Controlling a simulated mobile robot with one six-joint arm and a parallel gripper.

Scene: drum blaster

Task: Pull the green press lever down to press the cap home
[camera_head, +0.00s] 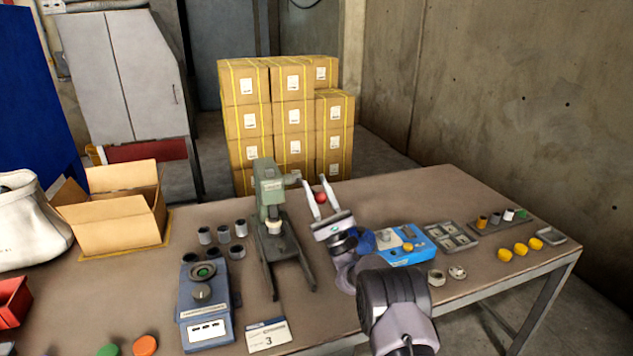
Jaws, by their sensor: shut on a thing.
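The green press (270,190) stands upright on the table, left of my gripper. Its lever (292,179) sticks out to the right from the press head. A red knob (321,197) shows between the fingers of my gripper (315,182). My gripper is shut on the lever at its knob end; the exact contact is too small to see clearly. A pale piece, perhaps the cap, (272,226) sits low in the press under the ram. Its seating cannot be told from here.
Several dark cups (222,233) stand left of the press. A blue-grey device (205,300) and a card marked 3 (268,336) lie in front. A bright blue box (405,246) and trays (452,237) are to the right. A cardboard box (120,215) stands left.

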